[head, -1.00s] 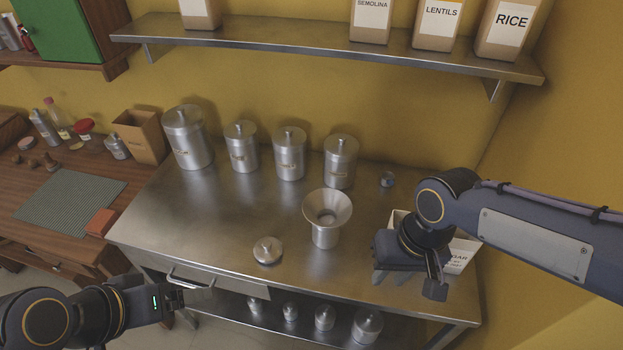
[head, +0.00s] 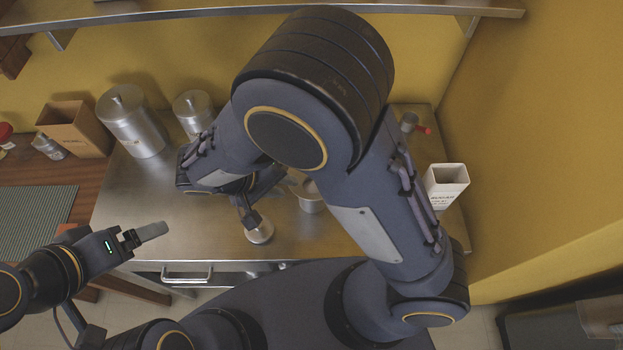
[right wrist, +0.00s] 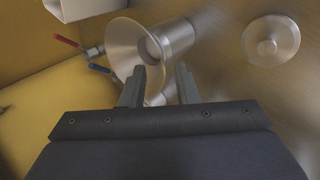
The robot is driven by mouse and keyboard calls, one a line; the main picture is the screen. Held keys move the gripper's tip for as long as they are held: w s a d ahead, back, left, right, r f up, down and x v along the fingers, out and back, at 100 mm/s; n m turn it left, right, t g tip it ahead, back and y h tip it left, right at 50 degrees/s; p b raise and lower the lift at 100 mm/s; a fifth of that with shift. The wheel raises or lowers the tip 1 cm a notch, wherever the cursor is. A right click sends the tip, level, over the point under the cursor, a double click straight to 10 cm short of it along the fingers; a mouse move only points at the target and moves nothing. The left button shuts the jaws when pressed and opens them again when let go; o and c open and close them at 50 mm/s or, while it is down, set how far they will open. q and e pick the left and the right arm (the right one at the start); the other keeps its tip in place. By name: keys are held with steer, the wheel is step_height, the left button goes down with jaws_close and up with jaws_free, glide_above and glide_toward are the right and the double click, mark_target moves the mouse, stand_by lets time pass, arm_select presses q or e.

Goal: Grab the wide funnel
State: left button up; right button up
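The wide funnel (right wrist: 122,47) is a steel cone with a flared mouth, sitting in the top of an open steel canister (right wrist: 178,36) in the right wrist view. In the head view my right arm hides most of the funnel, and part of the canister (head: 310,200) shows beside the arm. My right gripper (right wrist: 160,70) is open, its two fingers apart with their tips close to the funnel's rim. I cannot tell whether they touch it. My left gripper (head: 150,232) is in front of the table's left side, away from the funnel; its finger gap does not show.
A round steel lid (head: 260,232) lies near the table's front edge. Lidded canisters (head: 135,125) stand at the back left. A white box (head: 446,184) stands at the right. A red-handled fitting (head: 415,125) is at the back right. A shelf (head: 300,10) runs overhead.

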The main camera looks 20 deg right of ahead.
mark_target(293, 188)
steer(key=b+x, duration=0.2)
steer(key=x, duration=0.2)
steer(key=shift+w+d+f, duration=0.1)
steer(key=shift+f, duration=0.25)
jaws_close()
